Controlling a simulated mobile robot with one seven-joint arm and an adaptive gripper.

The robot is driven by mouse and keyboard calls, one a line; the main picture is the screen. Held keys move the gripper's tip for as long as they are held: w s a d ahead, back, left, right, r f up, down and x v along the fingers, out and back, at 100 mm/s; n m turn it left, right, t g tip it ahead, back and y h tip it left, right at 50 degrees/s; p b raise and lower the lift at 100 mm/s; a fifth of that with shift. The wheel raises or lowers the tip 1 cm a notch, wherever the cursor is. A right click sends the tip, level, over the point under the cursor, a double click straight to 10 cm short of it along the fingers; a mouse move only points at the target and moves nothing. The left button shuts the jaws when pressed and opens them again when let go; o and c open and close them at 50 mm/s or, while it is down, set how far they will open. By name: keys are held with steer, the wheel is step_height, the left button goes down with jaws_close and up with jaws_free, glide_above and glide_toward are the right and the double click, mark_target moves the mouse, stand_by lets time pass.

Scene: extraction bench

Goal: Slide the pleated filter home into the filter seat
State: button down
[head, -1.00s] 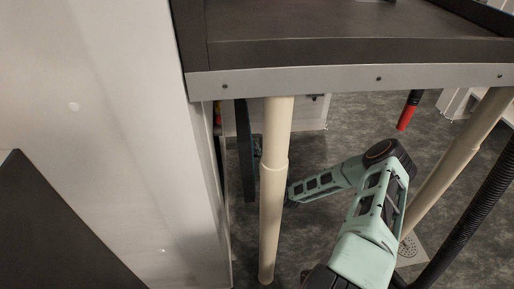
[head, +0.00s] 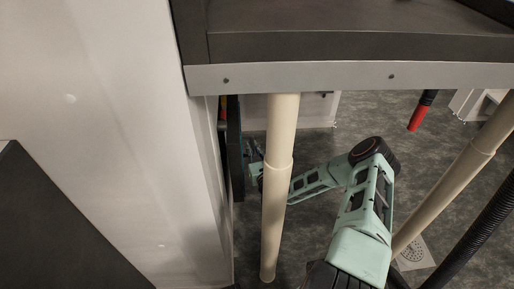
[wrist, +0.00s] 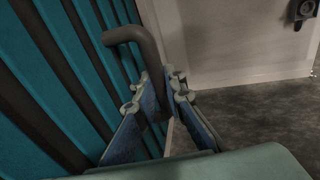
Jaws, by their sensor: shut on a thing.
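The pleated filter (wrist: 60,90) fills the left of the wrist view, with teal pleats between dark bars. Its grey bent handle (wrist: 130,35) runs down between my fingers. My gripper (wrist: 157,100) is shut on this handle, its blue-padded fingers on either side. In the head view the filter shows as a narrow dark upright panel (head: 235,150) close beside the pale wall. My gripper (head: 255,162) is partly hidden there behind a bench leg. I cannot make out the filter seat clearly, or whether the filter is inside it.
A cream bench leg (head: 279,180) stands in front of my wrist, under the dark bench top (head: 350,45). The pale wall (head: 150,130) closes off the left. A black hose (head: 475,215) and second leg (head: 455,180) stand right. Grey floor lies open beyond.

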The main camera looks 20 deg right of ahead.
steer(key=w+a, duration=0.2)
steer(key=a, duration=0.7)
steer(key=shift+a+r, duration=0.15)
stand_by(0.6)
steer(key=shift+f, duration=1.25)
stand_by(0.9)
